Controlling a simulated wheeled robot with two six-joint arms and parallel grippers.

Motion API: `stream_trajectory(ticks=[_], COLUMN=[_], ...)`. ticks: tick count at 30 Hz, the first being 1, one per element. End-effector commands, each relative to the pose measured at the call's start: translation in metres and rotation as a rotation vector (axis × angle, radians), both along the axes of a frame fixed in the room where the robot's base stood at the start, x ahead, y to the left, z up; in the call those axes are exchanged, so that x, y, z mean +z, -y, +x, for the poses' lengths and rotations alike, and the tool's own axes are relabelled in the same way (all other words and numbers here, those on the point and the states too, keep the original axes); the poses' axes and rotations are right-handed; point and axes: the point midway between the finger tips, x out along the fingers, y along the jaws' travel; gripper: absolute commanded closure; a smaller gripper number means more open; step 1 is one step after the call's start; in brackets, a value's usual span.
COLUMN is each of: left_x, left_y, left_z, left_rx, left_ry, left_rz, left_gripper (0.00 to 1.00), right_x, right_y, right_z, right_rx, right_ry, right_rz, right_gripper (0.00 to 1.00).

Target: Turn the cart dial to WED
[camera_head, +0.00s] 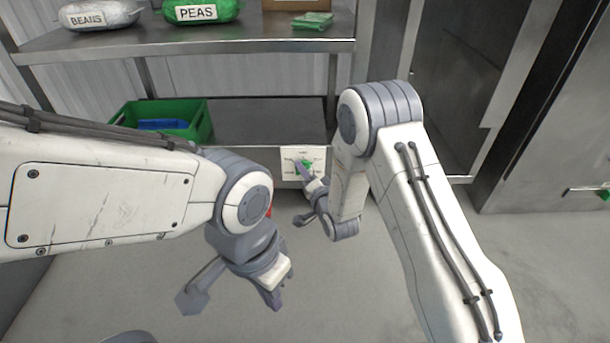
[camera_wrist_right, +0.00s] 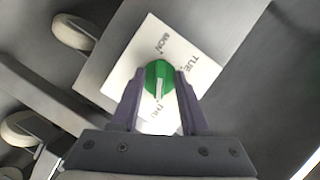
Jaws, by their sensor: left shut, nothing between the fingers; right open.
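The cart dial is a green knob (camera_wrist_right: 158,80) with a white pointer line, on a white card (camera_wrist_right: 203,68) with day labels. MON, TUE and part of THU are readable in the right wrist view; WED is not legible. In the head view the card (camera_head: 290,153) sits on the front edge of the lower metal shelf. My right gripper (camera_wrist_right: 157,90) is open, with one finger on each side of the knob; contact cannot be told. It reaches the card in the head view (camera_head: 306,170). My left gripper (camera_head: 274,300) is shut and empty, low over the floor, away from the dial.
A green crate (camera_head: 203,124) with a blue item (camera_head: 162,125) stands on the lower shelf (camera_head: 262,112). The upper shelf (camera_head: 270,38) holds a BEANS bag (camera_head: 100,14), a PEAS bag (camera_head: 200,11) and green packets (camera_head: 312,20). The floor in front is clear.

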Motion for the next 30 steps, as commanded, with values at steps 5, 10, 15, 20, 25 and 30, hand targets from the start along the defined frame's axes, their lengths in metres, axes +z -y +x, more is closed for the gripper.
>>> stream_trajectory(ticks=[5,10,15,20,25,30], left_x=[0.000,0.000,0.003,0.012,0.030,0.052], left_y=[0.000,0.000,0.000,0.000,0.000,0.000], left_z=[0.000,0.000,0.000,0.000,0.000,0.000], left_rx=[0.000,0.000,0.000,0.000,0.000,0.000], left_ry=[0.000,0.000,0.000,0.000,0.000,0.000], left_rz=[0.000,0.000,0.000,0.000,0.000,0.000], left_gripper=[1.00,1.00,1.00,1.00,1.00,1.00], right_x=[0.000,0.000,0.001,0.003,0.006,0.008], right_y=[0.000,0.000,0.000,-0.001,-0.001,-0.002], right_z=[0.000,-0.001,-0.001,-0.001,-0.001,-0.002], right_rx=[0.000,0.000,0.001,0.001,0.002,0.003], right_ry=[0.000,0.000,-0.001,-0.001,-0.002,-0.003], right_rz=[0.000,0.000,-0.010,-0.054,-0.154,-0.299], right_gripper=[0.86,1.00,1.00,1.00,1.00,1.00])
